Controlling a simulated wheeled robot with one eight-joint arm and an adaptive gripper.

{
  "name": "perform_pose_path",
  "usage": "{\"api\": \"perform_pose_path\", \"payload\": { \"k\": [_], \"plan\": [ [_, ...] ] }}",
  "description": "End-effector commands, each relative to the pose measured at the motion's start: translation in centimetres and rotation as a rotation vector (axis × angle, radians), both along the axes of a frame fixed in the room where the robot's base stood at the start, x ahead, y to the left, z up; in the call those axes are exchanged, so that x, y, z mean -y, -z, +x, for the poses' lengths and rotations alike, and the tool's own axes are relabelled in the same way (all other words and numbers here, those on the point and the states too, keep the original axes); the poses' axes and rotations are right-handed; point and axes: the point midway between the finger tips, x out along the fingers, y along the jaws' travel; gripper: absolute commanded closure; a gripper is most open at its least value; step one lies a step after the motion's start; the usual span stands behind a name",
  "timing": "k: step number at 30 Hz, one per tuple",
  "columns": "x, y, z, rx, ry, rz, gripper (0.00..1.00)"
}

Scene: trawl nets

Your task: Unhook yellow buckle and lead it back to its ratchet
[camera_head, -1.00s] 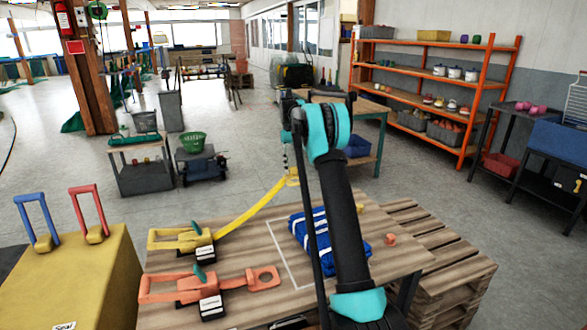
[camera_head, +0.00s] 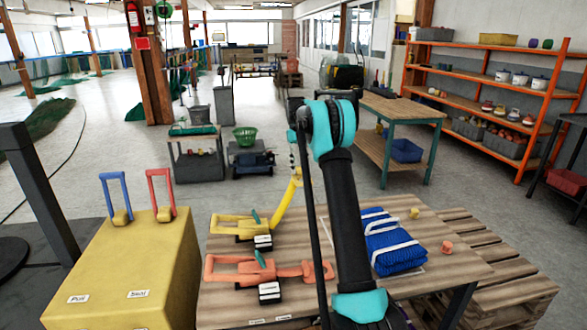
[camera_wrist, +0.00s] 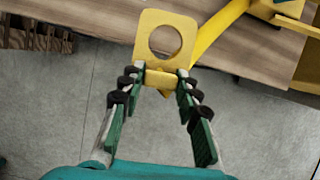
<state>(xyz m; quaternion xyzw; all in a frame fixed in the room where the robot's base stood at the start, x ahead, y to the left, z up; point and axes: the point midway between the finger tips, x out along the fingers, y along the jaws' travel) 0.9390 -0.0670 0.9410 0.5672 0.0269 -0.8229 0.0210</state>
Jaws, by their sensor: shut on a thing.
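The yellow buckle (camera_wrist: 150,22) is a flat plate with a round hole, clear in the wrist view. My gripper (camera_wrist: 160,76) is shut on its near end, with a finger on each side. The yellow strap (camera_wrist: 222,32) runs from the buckle to the upper right. In the head view the strap (camera_head: 284,207) slopes down from the buckle (camera_head: 297,178) to the yellow ratchet (camera_head: 232,228), which lies on the wooden table (camera_head: 350,305). The buckle is held above the table, beyond its far edge. My arm hides most of my gripper in the head view.
An orange ratchet (camera_head: 235,268) with its strap end lies in front of the yellow one. A folded blue cloth (camera_head: 398,258) and small blocks are on the right. A yellow box (camera_head: 125,265) with blue and red handles stands left. Pallets (camera_head: 505,275) sit right.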

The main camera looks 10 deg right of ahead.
Motion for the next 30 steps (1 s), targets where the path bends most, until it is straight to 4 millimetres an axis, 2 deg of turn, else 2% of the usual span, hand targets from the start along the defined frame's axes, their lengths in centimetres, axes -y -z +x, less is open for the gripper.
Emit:
{"api": "perform_pose_path", "payload": {
  "k": [8,14,23,30],
  "plan": [
    [4.8,-0.2,-0.8,0.056,-0.150,0.032,1.00],
    [10.2,-0.5,-2.2,0.109,-0.321,0.050,1.00],
    [18.4,-0.9,-5.4,0.161,-0.612,0.050,1.00],
    [24.6,-1.4,-8.9,0.168,-0.850,0.031,1.00]
  ]
}}
